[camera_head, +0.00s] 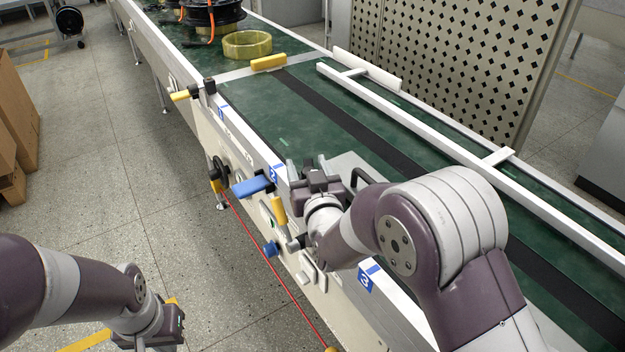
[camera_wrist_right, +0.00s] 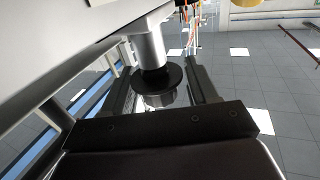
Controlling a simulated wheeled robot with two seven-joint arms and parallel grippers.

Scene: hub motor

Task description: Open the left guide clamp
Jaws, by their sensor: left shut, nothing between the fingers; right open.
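The conveyor side carries several levers and knobs; I cannot tell for sure which is the left guide clamp. A yellow-tipped black lever (camera_head: 188,94) sits by label 1. A blue handle (camera_head: 252,186) and a black round knob (camera_head: 219,170) sit near label 2, with a yellow lever (camera_head: 279,210) just below. My right gripper (camera_head: 305,180) is over the rail beside the blue handle. In the right wrist view its open fingers (camera_wrist_right: 165,95) stand on either side of a grey post with a black collar (camera_wrist_right: 156,80). My left gripper (camera_head: 158,340) is low at the bottom left, shut and empty.
The green conveyor belt (camera_head: 290,115) runs behind the rail, with a white guide rail (camera_head: 420,130) along it. A yellow ring (camera_head: 247,44) and a black hub (camera_head: 200,14) stand at the far end. Open floor (camera_head: 90,130) lies left.

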